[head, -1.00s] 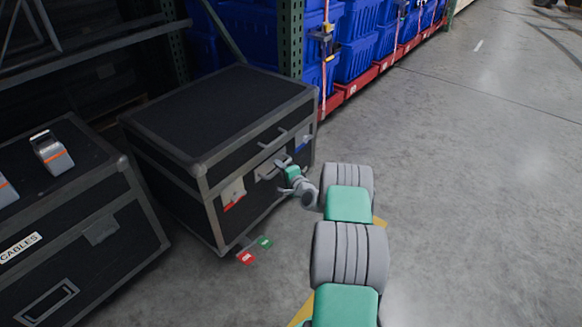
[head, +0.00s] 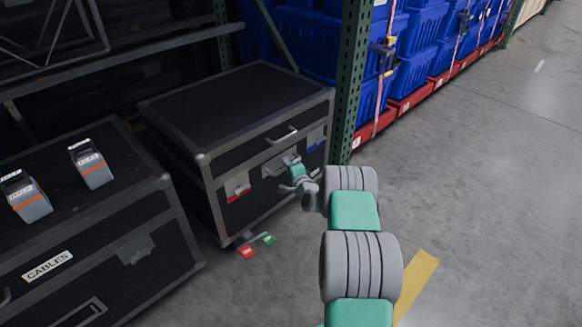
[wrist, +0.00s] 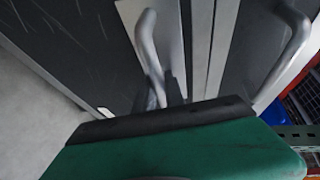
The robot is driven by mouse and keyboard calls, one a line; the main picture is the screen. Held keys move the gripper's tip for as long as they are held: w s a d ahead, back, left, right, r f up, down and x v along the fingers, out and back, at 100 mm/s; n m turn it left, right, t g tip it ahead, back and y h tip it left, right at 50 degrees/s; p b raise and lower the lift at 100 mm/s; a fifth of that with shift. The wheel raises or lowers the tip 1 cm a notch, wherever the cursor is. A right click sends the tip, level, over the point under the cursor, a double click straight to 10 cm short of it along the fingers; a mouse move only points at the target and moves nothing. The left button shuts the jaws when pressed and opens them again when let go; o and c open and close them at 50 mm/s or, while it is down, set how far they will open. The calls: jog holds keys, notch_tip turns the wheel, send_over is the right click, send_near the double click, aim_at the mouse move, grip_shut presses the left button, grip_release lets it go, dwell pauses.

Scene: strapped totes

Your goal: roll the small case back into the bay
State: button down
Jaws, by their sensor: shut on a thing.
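The small case (head: 240,105) is a black flight case with grey metal edges. In the head view it stands upright on the floor, between the CABLES case and a green rack post. My gripper (head: 287,171) is shut on a grey handle on its front face. The wrist view shows this handle (wrist: 147,45) between the fingers (wrist: 160,95), with the case front filling most of the picture. A red pedal (head: 247,252) and a green pedal (head: 268,239) stick out low at its front corner. The bay floor behind the case is hidden.
The CABLES case (head: 150,235) stands close on the left, with two grey-orange devices (head: 92,165) on top. The green rack post (head: 350,80) is close on the right. Blue totes (head: 415,40) stand beyond it. The floor on the right is clear, with a yellow stripe (head: 415,285).

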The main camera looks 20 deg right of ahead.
jog(key=shift+w+r, duration=0.1)
jog(key=shift+w, duration=0.2)
jog(key=c, duration=1.4)
grip_release()
jog(key=shift+s+r, duration=0.15)
jog(key=shift+s, duration=0.2)
jog(key=s+r+p, duration=0.1)
jog(key=s+p, duration=0.1)
jog(key=s, duration=0.4)
jog(key=shift+s+a+p, duration=0.3)
jog(key=shift+s+p, duration=0.05)
jog(key=shift+s, duration=0.05)
